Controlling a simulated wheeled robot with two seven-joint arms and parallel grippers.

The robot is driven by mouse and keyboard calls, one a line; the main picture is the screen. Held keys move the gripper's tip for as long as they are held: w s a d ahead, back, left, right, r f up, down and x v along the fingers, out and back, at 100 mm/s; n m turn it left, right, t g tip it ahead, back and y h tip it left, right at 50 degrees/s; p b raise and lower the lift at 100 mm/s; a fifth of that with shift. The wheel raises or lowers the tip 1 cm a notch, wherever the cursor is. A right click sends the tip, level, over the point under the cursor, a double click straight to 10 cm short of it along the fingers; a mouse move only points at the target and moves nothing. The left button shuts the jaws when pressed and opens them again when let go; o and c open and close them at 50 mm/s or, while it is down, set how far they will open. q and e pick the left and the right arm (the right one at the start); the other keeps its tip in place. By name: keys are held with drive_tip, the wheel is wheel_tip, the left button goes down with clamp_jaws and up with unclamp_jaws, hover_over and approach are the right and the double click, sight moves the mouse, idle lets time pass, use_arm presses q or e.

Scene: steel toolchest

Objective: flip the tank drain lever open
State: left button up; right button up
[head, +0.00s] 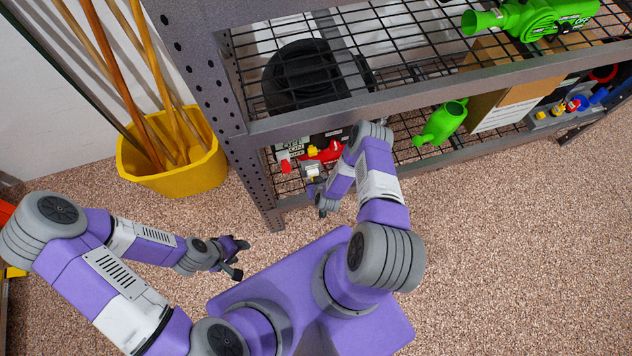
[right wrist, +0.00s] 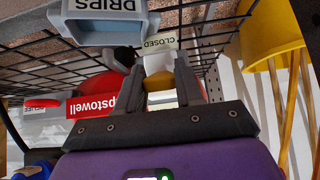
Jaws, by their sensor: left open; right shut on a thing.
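In the right wrist view the fingers of my right gripper (right wrist: 160,68) are closed around a small yellow piece (right wrist: 160,84), which I take to be the drain lever. A pale block sits at the fingertips by a plate reading "CLOSED" (right wrist: 160,41). A red tank (right wrist: 108,84) with a red label lies beside it. In the head view the red tank (head: 331,151) is on the lower shelf, and my right forearm and hand partly hide that spot. My left gripper (head: 239,259) is open and empty, above the floor, away from the shelf.
A grey "DRIPS" tray (right wrist: 105,27) shows beside the plate. The steel shelf post (head: 215,100) and upper beam (head: 400,106) border my right arm. A yellow bucket (head: 170,180) with poles stands left. Carpet at right is free.

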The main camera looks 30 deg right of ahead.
drive_tip(key=o, duration=1)
drive_tip(key=shift+o, duration=0.2)
drive_tip(key=p+v, duration=0.2)
drive_tip(key=v, duration=0.5)
drive_tip(key=shift+s+r+p, duration=0.2)
drive_tip(key=shift+p, duration=0.1)
drive_tip(key=shift+a, duration=0.1)
